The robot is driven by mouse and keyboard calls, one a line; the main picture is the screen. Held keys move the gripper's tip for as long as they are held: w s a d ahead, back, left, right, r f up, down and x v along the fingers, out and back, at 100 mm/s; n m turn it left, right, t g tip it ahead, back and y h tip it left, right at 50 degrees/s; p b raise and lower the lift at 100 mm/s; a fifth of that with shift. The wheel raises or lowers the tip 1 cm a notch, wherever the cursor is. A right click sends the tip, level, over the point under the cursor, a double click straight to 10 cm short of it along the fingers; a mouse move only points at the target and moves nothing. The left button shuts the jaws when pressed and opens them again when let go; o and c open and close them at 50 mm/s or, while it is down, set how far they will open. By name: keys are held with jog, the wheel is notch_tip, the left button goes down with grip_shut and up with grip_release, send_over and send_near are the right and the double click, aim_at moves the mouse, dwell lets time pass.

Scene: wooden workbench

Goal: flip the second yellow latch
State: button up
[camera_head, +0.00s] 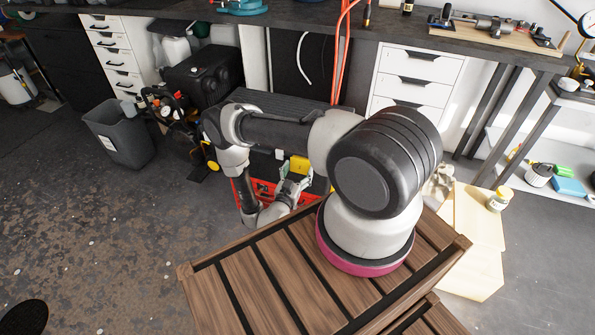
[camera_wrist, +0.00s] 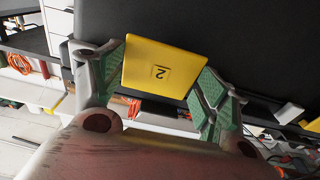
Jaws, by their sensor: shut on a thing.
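The yellow latch (camera_wrist: 165,62) bears a label with the number 2, seen rotated in the wrist view. My gripper (camera_wrist: 158,84) has its green-padded fingers on both sides of the latch and is shut on it. A dark panel (camera_wrist: 240,45) lies behind the latch. In the head view the yellow latch (camera_head: 299,164) is small, next to my gripper (camera_head: 288,183), and partly hidden by my arm. Whether the latch is flipped cannot be told.
A red item (camera_head: 265,188) lies low beside my gripper, partly hidden. A grey bin (camera_head: 120,135) and a black box (camera_head: 203,75) stand to the left. White drawers (camera_head: 415,75) are under the workbench (camera_head: 300,20).

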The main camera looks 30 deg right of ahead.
jog(key=shift+w+d+f+t+h, duration=0.15)
jog(key=shift+d+f+t+h, duration=0.1)
jog(key=shift+t+h, duration=0.3)
jog(key=o, duration=1)
jog(key=v, duration=1.2)
jog(key=shift+w+f, duration=0.1)
jog(key=shift+f, duration=0.05)
